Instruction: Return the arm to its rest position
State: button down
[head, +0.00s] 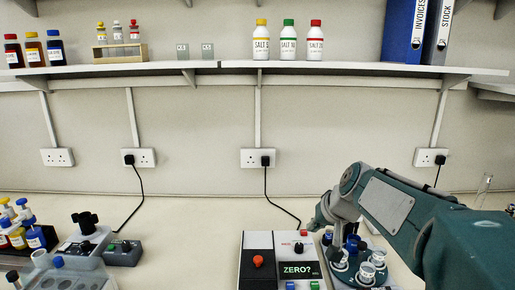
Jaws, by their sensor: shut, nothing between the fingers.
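My arm, teal with a pale plate, reaches in from the lower right of the head view. Its wrist bends down over the right of the bench. My gripper (313,223) is at the end of the wrist, above the red and black box and beside the round carousel. It is shut and empty. Its fingers show only small and partly hidden by the wrist.
A box marked ZERO? (256,243) and a carousel of capped vials (372,258) stand close below my arm. Bottles (34,237) and a grey device (88,238) are at left. A shelf (220,70) runs along the wall. The middle-left bench is clear.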

jog(key=s+d+f+h, duration=0.1)
jog(key=s+f, duration=0.1)
jog(key=s, duration=1.1)
jog(key=s+d+f+h, duration=0.1)
jog(key=s+f+h, duration=0.1)
jog(key=s, duration=1)
jog(key=shift+s+d+f+n+g, duration=0.15)
jog(key=shift+s+f+n+g, duration=0.15)
jog(key=shift+s+f, duration=0.15)
jog(key=shift+w, duration=0.1)
